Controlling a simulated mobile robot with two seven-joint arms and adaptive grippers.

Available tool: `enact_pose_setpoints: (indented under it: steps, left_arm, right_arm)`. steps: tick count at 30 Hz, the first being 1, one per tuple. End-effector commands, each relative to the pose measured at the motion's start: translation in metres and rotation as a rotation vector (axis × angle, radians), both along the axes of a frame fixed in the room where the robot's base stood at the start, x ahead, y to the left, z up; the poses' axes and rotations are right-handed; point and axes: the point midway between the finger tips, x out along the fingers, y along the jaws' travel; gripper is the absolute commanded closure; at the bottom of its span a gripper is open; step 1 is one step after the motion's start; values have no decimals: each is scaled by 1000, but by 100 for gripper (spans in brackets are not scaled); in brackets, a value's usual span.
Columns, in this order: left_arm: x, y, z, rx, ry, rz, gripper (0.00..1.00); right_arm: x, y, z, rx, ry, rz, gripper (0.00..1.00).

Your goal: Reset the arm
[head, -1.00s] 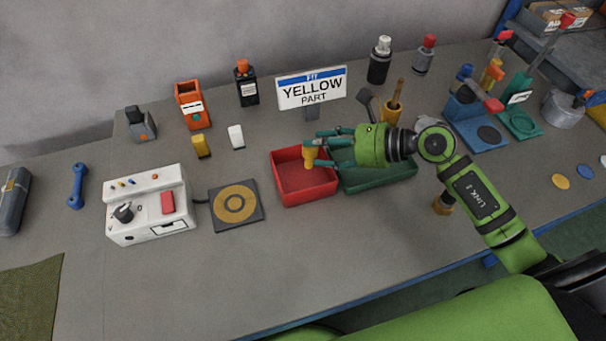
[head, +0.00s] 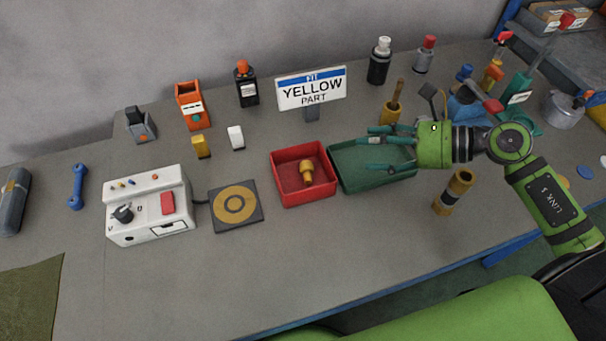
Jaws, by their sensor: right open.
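My right arm comes in from the right edge of the head view. Its green gripper (head: 376,149) is open and empty, over the green tray (head: 350,178), with its fingers pointing left. A yellow part (head: 307,171) lies in the red tray (head: 291,199), to the left of the gripper and apart from it. A sign (head: 311,90) reading "FIT YELLOW PART" stands behind the trays. My left gripper is not in view.
A white control box (head: 148,205) and a dark pad with a yellow ring (head: 236,206) stand left of the trays. A yellow-and-black cylinder (head: 454,191) stands below my right wrist. Bottles and fixtures line the back. The front middle of the table is clear.

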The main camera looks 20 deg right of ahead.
Motion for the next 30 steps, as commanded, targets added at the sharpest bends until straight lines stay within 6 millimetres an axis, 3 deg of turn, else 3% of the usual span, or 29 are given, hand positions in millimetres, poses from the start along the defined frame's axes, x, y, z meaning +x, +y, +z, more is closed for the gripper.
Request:
enact_pose_setpoints:
  steps: [6,20,30]
  left_arm:
    - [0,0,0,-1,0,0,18]
    - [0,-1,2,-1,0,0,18]
    - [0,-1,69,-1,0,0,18]
  right_arm:
    - [-6,-9,5,0,-2,2,34]
    - [-6,-9,8,0,-1,0,34]
    - [-6,-9,74,0,-1,0,34]
